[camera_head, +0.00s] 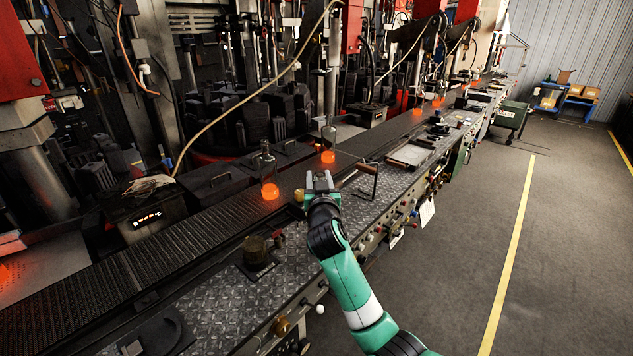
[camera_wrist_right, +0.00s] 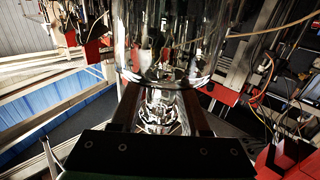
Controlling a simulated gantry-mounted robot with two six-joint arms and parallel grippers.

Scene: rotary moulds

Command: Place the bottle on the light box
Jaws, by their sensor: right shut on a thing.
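My right gripper (camera_head: 320,180) is over the metal-plated ledge beside the conveyor. In the right wrist view its two dark fingers (camera_wrist_right: 160,108) are shut on a clear glass bottle (camera_wrist_right: 168,62). The bottle's wide part fills the top of that view, and a narrower part shows between the fingers. In the head view the gripper hides much of what it holds, so I cannot tell the bottle's outline there. A flat, pale framed panel (camera_head: 410,154) lies on the ledge beyond the gripper; I cannot tell if it is the light box. My left gripper is out of view.
Clear bottles with glowing orange bases stand on the dark conveyor (camera_head: 160,240), one to the left (camera_head: 268,170) and one behind my gripper (camera_head: 328,140). A thin-legged metal stand (camera_head: 368,180) is close right of the gripper. The floor (camera_head: 460,250) at right is clear.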

